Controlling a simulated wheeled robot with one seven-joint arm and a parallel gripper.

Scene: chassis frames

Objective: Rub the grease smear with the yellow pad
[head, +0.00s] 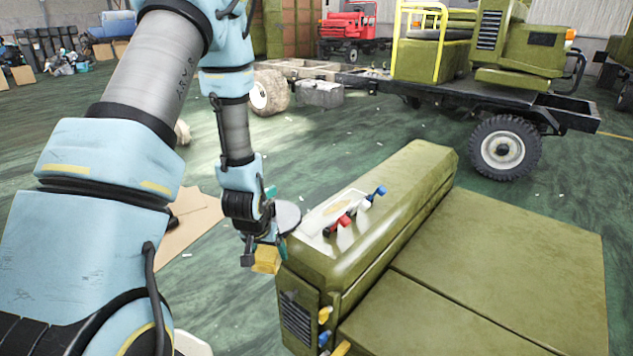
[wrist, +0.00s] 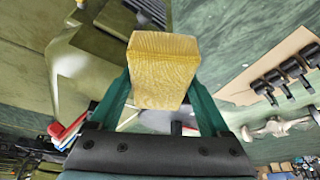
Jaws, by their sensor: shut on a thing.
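The yellow pad (head: 266,260) is a small block between the jaws of my gripper (head: 264,250). It hangs just left of the near left end of the long green hood-like box, apart from the pale panel. In the wrist view the yellow pad (wrist: 165,70) is large, pinched between the teal fingers of my gripper (wrist: 163,88). A tan patch that looks like the grease smear (head: 337,208) lies on the pale panel (head: 322,218) on top of the green box (head: 395,200). I cannot make out the smear in the wrist view.
Red, white and blue-handled items (head: 345,220) lie along the panel's right side. A flat green surface (head: 490,260) adjoins the box on the right. Cardboard (head: 190,222) lies on the floor to the left. A truck chassis (head: 480,95) stands behind, with open floor between.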

